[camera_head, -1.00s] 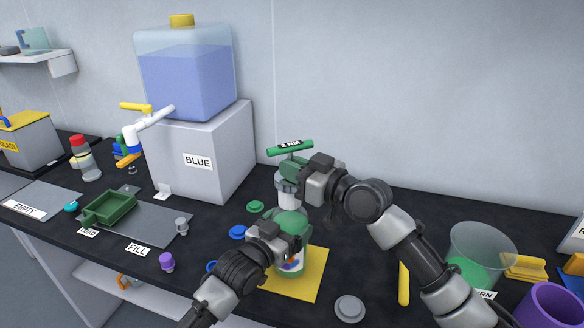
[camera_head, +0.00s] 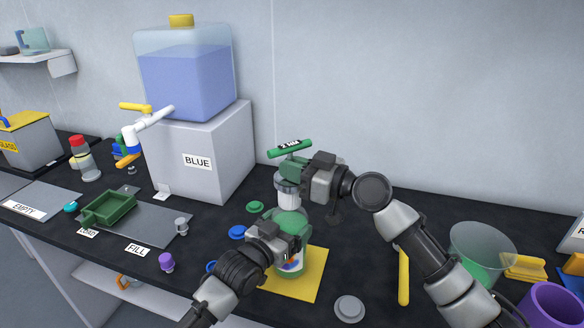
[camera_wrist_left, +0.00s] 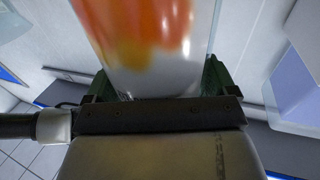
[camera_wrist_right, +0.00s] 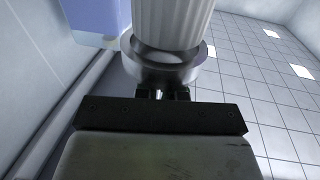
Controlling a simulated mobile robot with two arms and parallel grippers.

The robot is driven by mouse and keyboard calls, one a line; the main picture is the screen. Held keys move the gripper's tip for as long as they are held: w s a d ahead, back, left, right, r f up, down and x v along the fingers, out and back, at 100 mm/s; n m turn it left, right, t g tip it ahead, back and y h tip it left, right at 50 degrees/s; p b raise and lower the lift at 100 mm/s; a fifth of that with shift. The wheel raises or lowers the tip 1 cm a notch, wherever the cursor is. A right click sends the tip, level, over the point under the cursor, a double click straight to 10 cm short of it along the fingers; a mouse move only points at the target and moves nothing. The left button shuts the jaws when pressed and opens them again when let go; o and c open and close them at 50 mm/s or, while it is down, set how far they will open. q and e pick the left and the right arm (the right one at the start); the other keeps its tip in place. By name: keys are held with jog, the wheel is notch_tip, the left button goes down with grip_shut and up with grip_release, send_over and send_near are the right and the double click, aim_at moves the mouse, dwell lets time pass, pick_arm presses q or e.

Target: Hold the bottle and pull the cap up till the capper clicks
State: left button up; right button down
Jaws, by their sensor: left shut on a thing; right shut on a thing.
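The bottle (camera_head: 292,266) has a green upper part and a colourful label, and stands upright on a yellow mat. My left gripper (camera_head: 286,240) is shut on it from the left; its orange and white label fills the top of the left wrist view (camera_wrist_left: 150,45). The capper (camera_head: 289,148) has a green T-handle marked "2 NM" and a pale lower body. My right gripper (camera_head: 300,172) is shut on it above the bottle. The right wrist view shows its white ribbed body (camera_wrist_right: 172,22) and metal ring. I cannot tell whether capper and bottle touch; the cap is not clearly visible.
The yellow mat (camera_head: 308,284) lies under the bottle. A grey disc (camera_head: 349,308), a yellow stick (camera_head: 404,280), blue cap (camera_head: 238,232) and green cap (camera_head: 255,206) lie nearby. The BLUE tank (camera_head: 187,85) stands back left. A clear bin (camera_head: 482,255) is at right.

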jog(key=shift+f, duration=0.95)
jog(key=shift+m+t+h, duration=1)
jog(key=shift+m+t, duration=0.1)
jog(key=shift+t, duration=0.4)
